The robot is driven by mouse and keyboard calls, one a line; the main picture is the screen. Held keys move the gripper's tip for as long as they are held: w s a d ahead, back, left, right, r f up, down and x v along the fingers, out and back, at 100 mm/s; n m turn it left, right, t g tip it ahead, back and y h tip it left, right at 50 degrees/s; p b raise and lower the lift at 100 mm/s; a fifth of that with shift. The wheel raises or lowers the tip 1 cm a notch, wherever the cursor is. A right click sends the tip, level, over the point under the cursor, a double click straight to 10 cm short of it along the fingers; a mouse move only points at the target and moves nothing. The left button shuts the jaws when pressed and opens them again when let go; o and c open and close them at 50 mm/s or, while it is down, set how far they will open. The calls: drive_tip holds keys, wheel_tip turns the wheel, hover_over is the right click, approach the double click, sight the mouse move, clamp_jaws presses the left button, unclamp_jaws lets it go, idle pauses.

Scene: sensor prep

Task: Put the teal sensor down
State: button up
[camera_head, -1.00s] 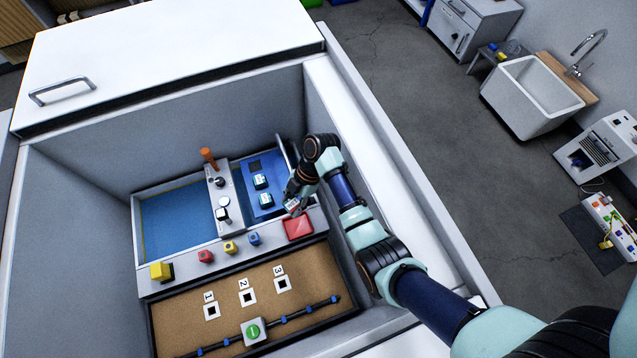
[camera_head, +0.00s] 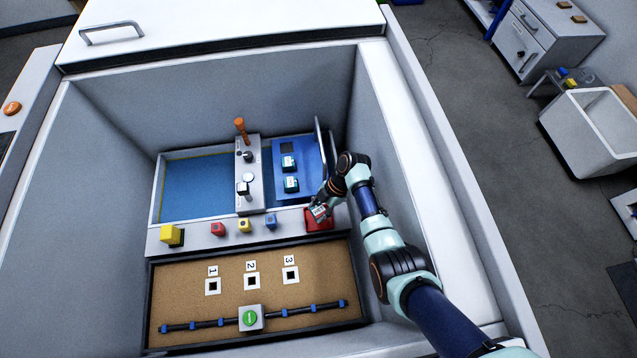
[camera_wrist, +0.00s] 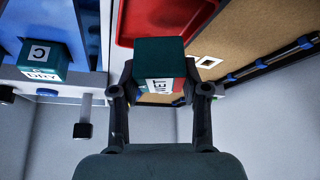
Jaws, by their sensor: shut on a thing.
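My gripper (camera_wrist: 160,92) is shut on a teal sensor (camera_wrist: 158,52), whose pale side label reads "WET". In the head view my gripper (camera_head: 322,206) and the held sensor (camera_head: 318,213) are over the red tray (camera_head: 325,224), covering part of it. The red tray (camera_wrist: 165,40) also lies beyond the sensor in the wrist view. I cannot tell whether the sensor touches the tray. Two more teal sensors, one farther back (camera_head: 288,162) and one nearer (camera_head: 291,184), sit on the blue panel (camera_head: 307,160). The wrist view shows a teal sensor (camera_wrist: 40,60) marked "C" and "DRY".
Left of the panel are an orange-handled lever (camera_head: 240,128) and a blue basin (camera_head: 196,190). A cork board (camera_head: 225,300) with numbered squares lies in front. Enclosure walls surround everything.

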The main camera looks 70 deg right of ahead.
sight(318, 215)
wheel_tip(318, 215, down, 4)
drive_tip(key=shift+f+b, duration=0.1)
drive_tip(key=shift+b, duration=1.1)
drive_tip(key=shift+f, duration=0.15)
drive_tip(key=o, duration=1)
drive_tip(key=shift+r, duration=0.3)
drive_tip(key=p+v, duration=0.2)
drive_tip(key=v, duration=0.2)
drive_tip(key=shift+f, duration=0.1)
